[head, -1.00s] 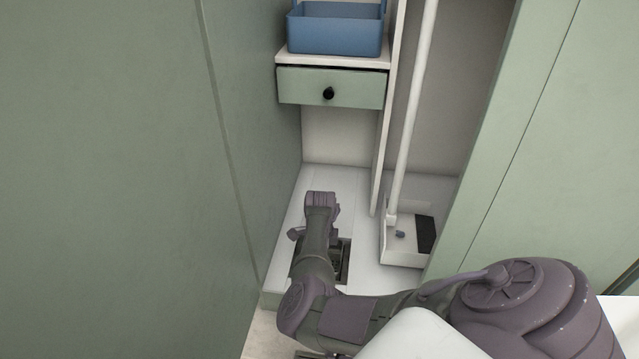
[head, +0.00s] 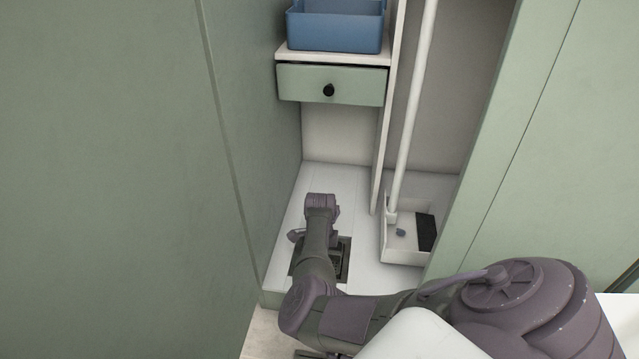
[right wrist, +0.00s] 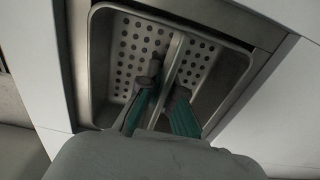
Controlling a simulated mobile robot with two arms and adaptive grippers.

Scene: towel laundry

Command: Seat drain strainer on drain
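In the right wrist view, the drain strainer (right wrist: 136,52) is a grey metal tray with round holes and a raised bar down its middle. It lies within the square metal drain (right wrist: 78,62) in the white floor; I cannot tell whether it is fully down. My right gripper (right wrist: 167,82), with green fingers, is closed in on the bar, one finger on each side. In the head view, the drain (head: 344,262) shows as a dark square, partly hidden by my right arm, which also hides the fingers. My left gripper is not in view.
A green wall (head: 245,140) stands close on the left. A white tray (head: 400,256) with a pole (head: 413,110) and small items is right of the drain. A drawer (head: 345,86) and a blue bin (head: 335,30) are above the back floor.

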